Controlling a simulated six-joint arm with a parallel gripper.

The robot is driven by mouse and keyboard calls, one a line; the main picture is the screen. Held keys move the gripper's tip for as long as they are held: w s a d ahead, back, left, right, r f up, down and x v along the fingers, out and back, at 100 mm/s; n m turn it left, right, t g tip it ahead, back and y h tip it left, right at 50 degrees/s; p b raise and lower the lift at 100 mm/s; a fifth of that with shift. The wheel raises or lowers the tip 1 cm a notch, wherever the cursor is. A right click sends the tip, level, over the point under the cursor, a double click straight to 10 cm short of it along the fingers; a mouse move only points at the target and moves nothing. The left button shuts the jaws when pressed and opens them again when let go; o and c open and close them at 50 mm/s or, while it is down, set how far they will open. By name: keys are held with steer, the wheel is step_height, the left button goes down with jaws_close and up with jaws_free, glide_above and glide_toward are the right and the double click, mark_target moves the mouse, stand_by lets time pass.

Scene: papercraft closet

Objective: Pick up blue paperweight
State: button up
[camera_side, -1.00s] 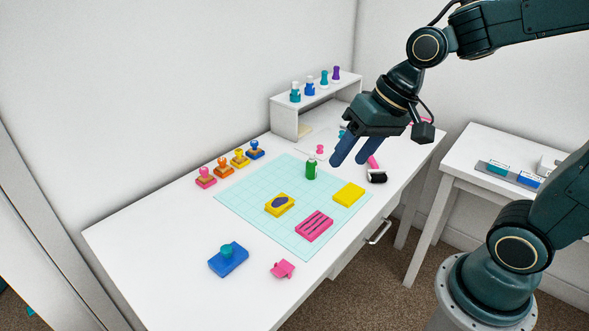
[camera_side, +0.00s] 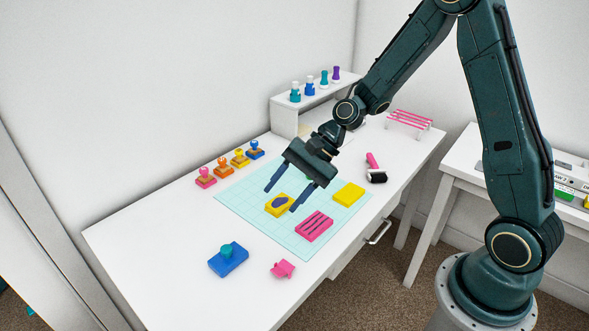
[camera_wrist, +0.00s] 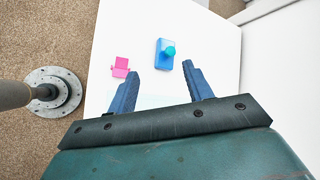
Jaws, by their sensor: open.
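The blue paperweight (camera_side: 229,261), a blue block with a round teal knob on top, sits on the white desk left of the cutting mat in the side view. It also shows in the wrist view (camera_wrist: 162,57), beyond and between my fingertips. My gripper (camera_side: 279,200) is open and empty, with its two blue fingers angled down above the mat, near the yellow block with a dark oval. In the wrist view my gripper (camera_wrist: 160,80) has its fingers spread apart. It is clear of the paperweight, which stands nearer the desk's front-left end.
A pink object (camera_side: 282,269) lies right of the paperweight. On the cutting mat (camera_side: 262,229) are a pink striped block (camera_side: 314,227) and a yellow block (camera_side: 349,194). Several stamps (camera_side: 239,158) line the wall side. A shelf (camera_side: 284,118) stands behind. The desk around the paperweight is mostly clear.

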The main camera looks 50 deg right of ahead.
mark_target(229, 248)
steer(key=w+f+m+t+y, duration=0.1)
steer(key=f+m, duration=0.2)
steer(key=f, duration=0.1)
steer(key=w+f+m+t+y, duration=0.1)
steer(key=f+m, duration=0.3)
steer(key=w+f+m+t+y, duration=0.1)
steer(key=w+f+m+y, duration=0.1)
steer(key=f+m, duration=0.2)
steer(key=shift+w+d, duration=0.1)
steer(key=shift+d, duration=0.15)
steer(key=shift+x, duration=4.25)
steer(key=shift+a, duration=0.1)
steer(key=shift+x, duration=2.55)
steer(key=shift+r, duration=0.1)
jaws_close()
